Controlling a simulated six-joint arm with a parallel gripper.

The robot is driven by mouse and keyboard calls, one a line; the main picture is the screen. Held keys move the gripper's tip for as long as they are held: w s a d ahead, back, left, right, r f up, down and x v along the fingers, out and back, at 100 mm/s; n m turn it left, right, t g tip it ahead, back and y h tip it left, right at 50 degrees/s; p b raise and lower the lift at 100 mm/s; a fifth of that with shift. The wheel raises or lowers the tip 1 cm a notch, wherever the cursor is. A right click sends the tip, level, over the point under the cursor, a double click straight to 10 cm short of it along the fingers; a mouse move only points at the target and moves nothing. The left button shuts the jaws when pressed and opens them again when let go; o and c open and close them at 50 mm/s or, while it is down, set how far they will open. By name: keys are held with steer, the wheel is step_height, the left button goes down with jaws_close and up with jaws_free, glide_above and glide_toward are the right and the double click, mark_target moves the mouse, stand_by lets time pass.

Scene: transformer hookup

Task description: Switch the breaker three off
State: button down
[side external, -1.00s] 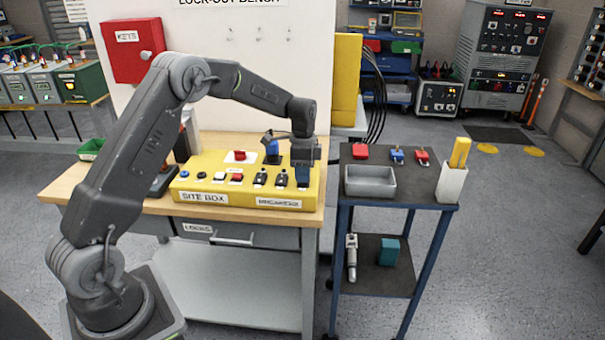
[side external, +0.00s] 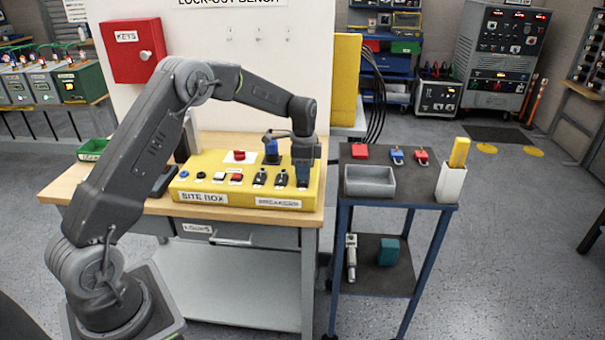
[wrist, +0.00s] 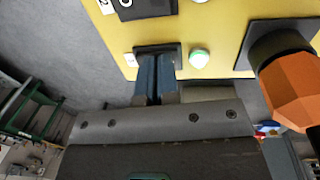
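The yellow site box (side external: 220,165) lies on the wooden bench with a row of black breakers along its right front, above the "BREAKERS" label. Two breakers, the left one (side external: 260,178) and the middle one (side external: 281,179), are in plain view. In the wrist view, my gripper's two blue-grey fingers (wrist: 155,78) are close together over that breaker's black plate (wrist: 160,48). The fingers hide its lever, so its position cannot be told. A pale green lamp (wrist: 199,58) sits beside the plate.
An orange faceted knob (wrist: 288,88) on a black base stands close to my fingers in the wrist view. A cart with a grey tray (side external: 370,181) stands to the right, across a gap.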

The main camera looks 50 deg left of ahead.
steer(key=shift+a, duration=0.1)
step_height(320, 180, up, 14)
steer(key=w+a, duration=0.1)
stand_by(0.5)
steer(key=shift+s+d+r, duration=0.15)
steer(key=shift+s+d, duration=0.1)
steer(key=shift+d, duration=0.25)
steer(key=f, duration=0.4)
steer(key=s+f, duration=0.1)
steer(key=f, duration=0.4)
steer(key=d+f, duration=0.1)
steer(key=f, duration=0.4)
steer(key=shift+s+d, duration=0.1)
steer(key=shift+s, duration=0.05)
